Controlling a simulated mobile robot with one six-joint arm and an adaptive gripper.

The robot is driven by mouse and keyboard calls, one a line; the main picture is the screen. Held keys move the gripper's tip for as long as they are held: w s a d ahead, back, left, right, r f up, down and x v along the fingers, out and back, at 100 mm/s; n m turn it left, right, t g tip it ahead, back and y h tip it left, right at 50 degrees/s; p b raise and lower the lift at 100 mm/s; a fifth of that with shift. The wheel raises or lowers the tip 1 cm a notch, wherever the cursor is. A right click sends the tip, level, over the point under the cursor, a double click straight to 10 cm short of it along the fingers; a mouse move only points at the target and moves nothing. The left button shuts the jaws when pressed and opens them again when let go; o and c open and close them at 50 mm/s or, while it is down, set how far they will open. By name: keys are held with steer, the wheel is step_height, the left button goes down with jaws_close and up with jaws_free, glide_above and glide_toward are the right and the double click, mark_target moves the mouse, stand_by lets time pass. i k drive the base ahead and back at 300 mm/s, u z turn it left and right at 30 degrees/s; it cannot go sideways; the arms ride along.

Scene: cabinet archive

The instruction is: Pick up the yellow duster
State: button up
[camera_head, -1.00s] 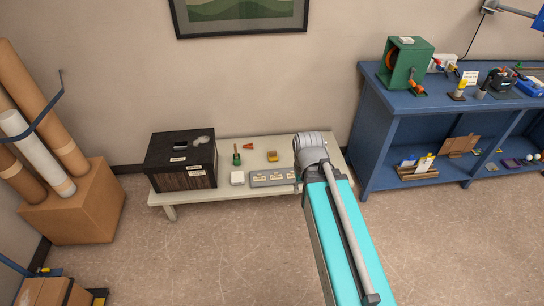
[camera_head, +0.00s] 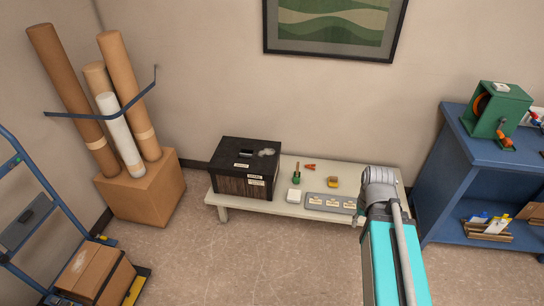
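A small yellow block-like thing (camera_head: 333,182), which looks like the yellow duster, lies on the low cream table (camera_head: 240,208) against the wall. It sits behind a grey labelled strip (camera_head: 325,201) and to the left of my arm in the picture. It is too small to make out details. My gripper's fingers do not show.
A black box (camera_head: 247,171), a green-and-red tool (camera_head: 296,177), an orange item (camera_head: 310,167) and a white block (camera_head: 294,195) share the table. A blue workbench (camera_head: 455,165) stands right, a carton with tubes (camera_head: 142,188) left, and a hand truck (camera_head: 35,215) far left. Floor in front is clear.

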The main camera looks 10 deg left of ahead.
mark_target(332, 181)
steer(key=i, duration=1.55)
